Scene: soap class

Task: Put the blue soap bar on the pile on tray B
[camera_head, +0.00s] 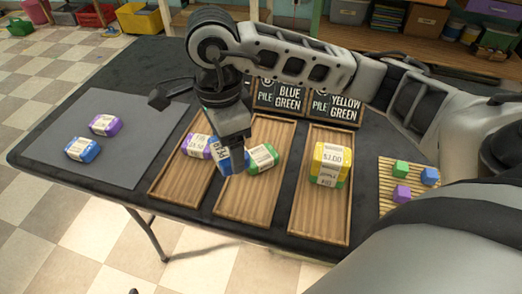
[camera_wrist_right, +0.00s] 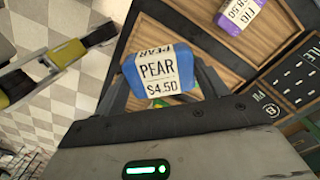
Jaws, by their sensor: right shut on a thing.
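My right gripper (camera_head: 232,140) is shut on a blue soap bar (camera_head: 226,163). In the right wrist view, the bar (camera_wrist_right: 162,74), labelled PEAR $4.50, sits between the fingers. In the head view it is over the left part of the middle tray (camera_head: 245,203), which has a "PILE BLUE GREEN" sign (camera_head: 283,97) behind it. A green soap bar (camera_head: 263,158) lies in that tray, just right of the held bar. I cannot tell how high the held bar is, or whether it touches the green bar.
The left tray (camera_head: 163,188) holds a purple bar (camera_head: 197,146). The right tray (camera_head: 317,222) holds a yellow bar (camera_head: 332,158) stacked on green. A grey mat (camera_head: 60,132) bears a purple and a blue bar. Small cubes lie on a slatted mat (camera_head: 387,170) at right.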

